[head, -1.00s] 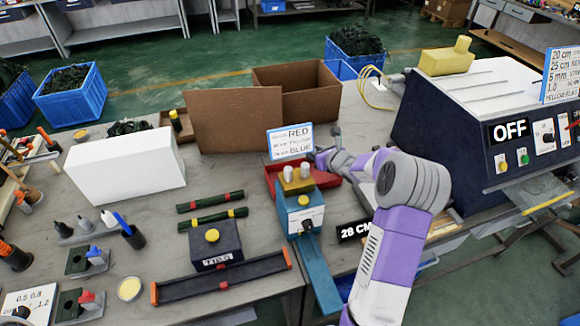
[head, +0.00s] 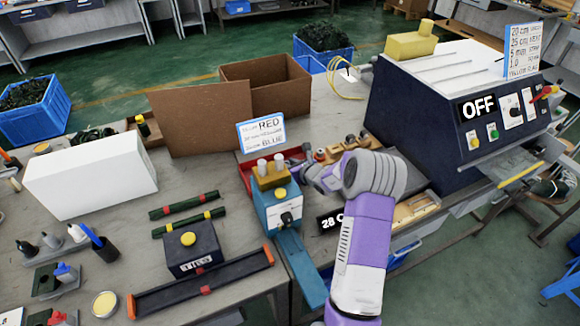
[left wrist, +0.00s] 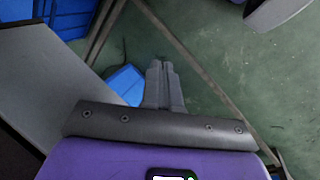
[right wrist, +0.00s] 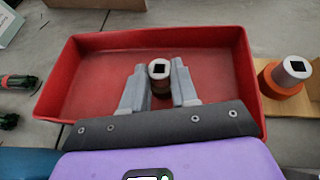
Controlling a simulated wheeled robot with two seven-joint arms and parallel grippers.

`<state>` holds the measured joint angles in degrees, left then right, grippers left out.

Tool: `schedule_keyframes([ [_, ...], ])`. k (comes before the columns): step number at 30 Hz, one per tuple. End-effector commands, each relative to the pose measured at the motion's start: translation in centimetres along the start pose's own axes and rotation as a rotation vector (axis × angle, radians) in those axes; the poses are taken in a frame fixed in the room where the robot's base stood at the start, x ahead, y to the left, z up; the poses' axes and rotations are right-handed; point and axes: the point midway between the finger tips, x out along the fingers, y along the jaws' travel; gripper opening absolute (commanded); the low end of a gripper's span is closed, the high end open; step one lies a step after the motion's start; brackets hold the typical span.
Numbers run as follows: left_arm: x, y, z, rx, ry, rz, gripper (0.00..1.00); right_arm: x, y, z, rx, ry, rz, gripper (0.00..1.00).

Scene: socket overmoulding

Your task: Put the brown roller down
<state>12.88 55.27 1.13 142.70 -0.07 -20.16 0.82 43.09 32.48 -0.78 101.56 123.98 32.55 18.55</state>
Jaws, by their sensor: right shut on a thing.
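In the right wrist view my right gripper (right wrist: 159,88) is shut on the brown roller (right wrist: 159,84), which has a pale metal end with a dark square hole. The roller is upright within the outline of the red tray (right wrist: 90,80); I cannot tell whether it touches the tray floor. In the head view the red tray (head: 244,172) is partly hidden behind the blue machine and my right arm, and the roller is hidden. My left gripper (left wrist: 161,66) shows in the left wrist view, fingers together and empty, above the green floor.
The blue machine (head: 280,208) stands close in front of the tray. An orange roller (right wrist: 282,78) stands on a wooden board right of the tray. A sign (head: 262,132) is behind it. The dark OFF machine (head: 420,120) is at right.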

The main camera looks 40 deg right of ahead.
Motion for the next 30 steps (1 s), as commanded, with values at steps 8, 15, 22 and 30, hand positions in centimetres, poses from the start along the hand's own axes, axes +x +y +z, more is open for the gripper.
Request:
schedule_keyframes([
  [8, 0.3, -0.1, 0.0, 0.000, 0.000, 0.000, 0.00, 0.1, 0.0, -0.2, 0.000, 0.001, 0.000, 0.44],
  [15, 0.3, -0.1, 0.0, 0.000, 0.000, 0.000, 0.00, 0.1, 0.0, -0.2, 0.000, 0.001, 0.000, 0.54],
  [22, -0.2, 0.1, 0.0, 0.000, 0.000, 0.000, 0.00, -0.2, 0.0, 0.2, 0.000, 0.001, 0.000, 0.54],
  [30, -1.2, 0.4, 0.1, 0.000, 0.000, 0.000, 0.00, -5.8, -0.1, 0.3, -0.001, 0.000, -0.003, 0.54],
])
